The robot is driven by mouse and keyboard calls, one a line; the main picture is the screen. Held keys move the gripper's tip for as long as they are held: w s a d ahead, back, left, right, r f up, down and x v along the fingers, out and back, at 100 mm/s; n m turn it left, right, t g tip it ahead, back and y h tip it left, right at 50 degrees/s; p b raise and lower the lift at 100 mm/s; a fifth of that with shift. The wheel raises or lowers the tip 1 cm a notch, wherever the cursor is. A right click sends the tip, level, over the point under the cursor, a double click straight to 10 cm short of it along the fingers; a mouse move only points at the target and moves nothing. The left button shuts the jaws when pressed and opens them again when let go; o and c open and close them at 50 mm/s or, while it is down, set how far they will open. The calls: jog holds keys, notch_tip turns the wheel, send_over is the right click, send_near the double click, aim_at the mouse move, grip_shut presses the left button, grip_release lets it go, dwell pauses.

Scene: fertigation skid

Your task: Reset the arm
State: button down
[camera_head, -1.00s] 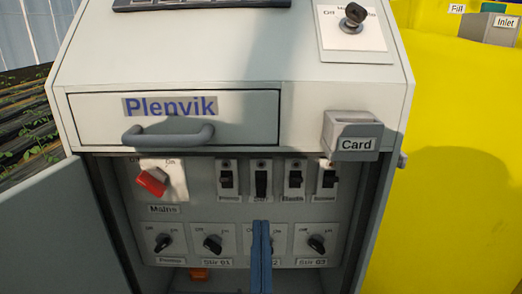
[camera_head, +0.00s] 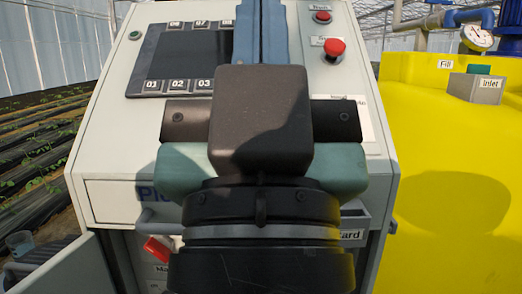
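My gripper (camera_head: 261,12) is large in the middle of the view, in front of the control cabinet (camera_head: 110,130). Its two blue fingers point up and lie side by side, shut, with nothing seen between them. Their tips reach the top edge of the picture, so their ends may be cut off. The dark gripper body and wrist hide the middle of the cabinet front, including most of the drawer, the switches and the knobs.
The cabinet's screen (camera_head: 165,55) is left of the fingers. A red mushroom button (camera_head: 334,47) is to the right. The red mains switch (camera_head: 157,248) shows low left, beside the open door (camera_head: 70,270). A yellow tank (camera_head: 450,150) with a gauge (camera_head: 478,37) behind fills the right.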

notch_tip(320, 180, up, 20)
jog(key=p, duration=1.7)
jog(key=shift+f, duration=0.25)
